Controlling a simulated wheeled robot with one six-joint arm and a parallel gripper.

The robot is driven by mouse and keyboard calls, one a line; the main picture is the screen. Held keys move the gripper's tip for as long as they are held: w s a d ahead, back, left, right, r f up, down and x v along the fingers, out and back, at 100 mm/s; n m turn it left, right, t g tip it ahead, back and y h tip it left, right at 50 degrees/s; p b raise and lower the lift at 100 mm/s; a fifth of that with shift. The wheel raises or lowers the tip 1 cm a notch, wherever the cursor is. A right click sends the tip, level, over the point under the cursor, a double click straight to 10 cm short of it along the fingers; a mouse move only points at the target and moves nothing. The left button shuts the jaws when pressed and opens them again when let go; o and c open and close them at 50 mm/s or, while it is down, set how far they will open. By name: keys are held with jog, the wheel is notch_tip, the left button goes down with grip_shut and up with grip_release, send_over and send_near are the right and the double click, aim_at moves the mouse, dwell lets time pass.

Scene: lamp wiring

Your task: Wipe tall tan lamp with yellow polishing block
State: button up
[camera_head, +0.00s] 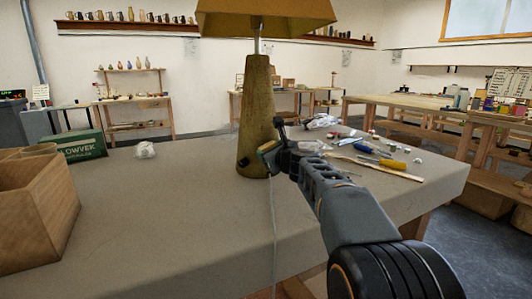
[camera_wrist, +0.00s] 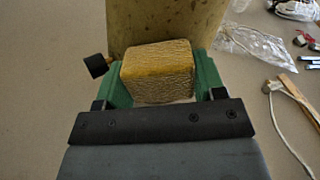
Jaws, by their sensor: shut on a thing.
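The tall tan lamp (camera_head: 257,115) stands upright on the grey table, with a tapered body and a tan shade (camera_head: 265,17) cut off by the top edge. Its lower body fills the top of the wrist view (camera_wrist: 165,22). My gripper (camera_head: 270,150) is at the right side of the lamp's lower body. It is shut on the yellow polishing block (camera_wrist: 157,70), which sits between the green jaws. The block is against or very close to the lamp body; I cannot tell if they touch. A small black knob (camera_wrist: 95,66) sticks out left of the block.
A wooden box (camera_head: 35,205) and a green carton (camera_head: 82,148) stand at the left. Crumpled paper (camera_head: 145,150) lies behind. A pale cord (camera_head: 273,230) runs down the front. The table's left middle is clear.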

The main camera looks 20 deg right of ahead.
jog(key=shift+w+d+f, duration=0.1)
jog(key=shift+w+d, duration=0.05)
jog(key=shift+d, duration=0.85)
jog(key=shift+w+d+f, duration=0.1)
jog(key=shift+d, duration=0.85)
jog(key=shift+s+d+r, duration=0.1)
jog(key=shift+s+r, duration=0.05)
jog(key=shift+s, duration=0.85)
jog(key=shift+s+d+r, duration=0.1)
jog(key=shift+s+r, duration=0.05)
jog(key=shift+s, duration=0.8)
jog(key=shift+s+d+r, duration=0.1)
jog(key=shift+s+r, duration=0.05)
jog(key=shift+s, duration=0.85)
jog(key=shift+s, duration=0.1)
jog(key=s, duration=0.2)
jog(key=shift+s+d+r, duration=0.1)
jog(key=shift+s+r, duration=0.05)
jog(key=shift+s, duration=0.2)
jog(key=shift+r, duration=0.15)
